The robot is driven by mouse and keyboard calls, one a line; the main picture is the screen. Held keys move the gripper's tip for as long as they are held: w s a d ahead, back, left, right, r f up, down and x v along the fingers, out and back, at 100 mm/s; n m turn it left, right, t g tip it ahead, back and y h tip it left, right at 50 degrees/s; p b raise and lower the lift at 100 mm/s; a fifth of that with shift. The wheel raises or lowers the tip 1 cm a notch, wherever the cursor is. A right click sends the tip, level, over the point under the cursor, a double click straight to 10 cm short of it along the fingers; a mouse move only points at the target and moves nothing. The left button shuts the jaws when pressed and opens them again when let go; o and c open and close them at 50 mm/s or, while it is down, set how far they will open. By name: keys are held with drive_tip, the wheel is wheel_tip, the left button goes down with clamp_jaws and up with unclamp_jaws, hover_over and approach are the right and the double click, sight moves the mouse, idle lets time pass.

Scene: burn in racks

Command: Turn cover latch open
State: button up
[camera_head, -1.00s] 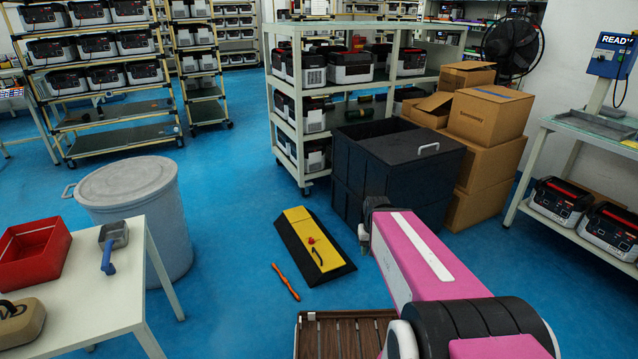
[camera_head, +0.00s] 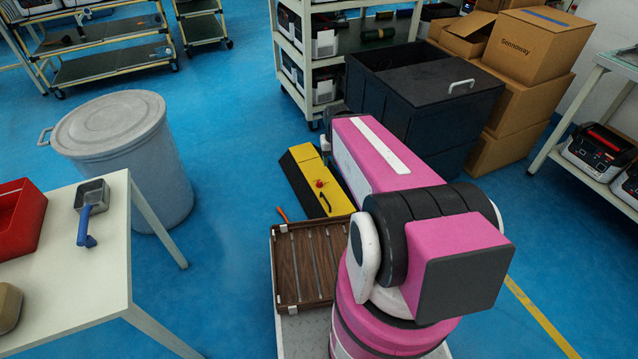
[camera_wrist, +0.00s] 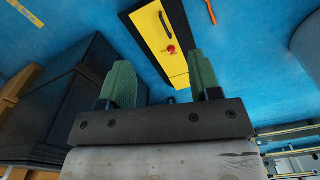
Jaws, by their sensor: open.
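The yellow cover (camera_head: 322,184) lies on a black sloped base on the blue floor, partly hidden behind my pink arm in the head view. It carries a red latch knob (camera_head: 320,184) and a black handle (camera_head: 325,202). In the wrist view the yellow cover (camera_wrist: 163,42) is at top centre, with the red latch (camera_wrist: 171,49) and the black handle (camera_wrist: 165,24) clear. My gripper (camera_wrist: 160,88) is open and empty, its green fingers apart. The latch shows beyond and between the fingertips, not touched. In the head view my gripper is hidden by the arm.
An orange tool (camera_head: 283,214) lies on the floor by the cover. A black bin (camera_head: 425,100) and cardboard boxes (camera_head: 520,90) stand behind my arm at right. A grey lidded barrel (camera_head: 125,150) and a white table (camera_head: 80,260) are at left. Blue floor between is free.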

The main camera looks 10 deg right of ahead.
drive_tip(key=w+f+m, duration=0.5)
drive_tip(key=w+f, duration=0.8)
drive_tip(key=w, duration=0.3)
drive_tip(key=m, duration=0.7)
approach(319, 182)
wheel_tip(319, 182, down, 10)
drive_tip(key=shift+r, duration=0.2)
drive_tip(key=c, duration=0.9)
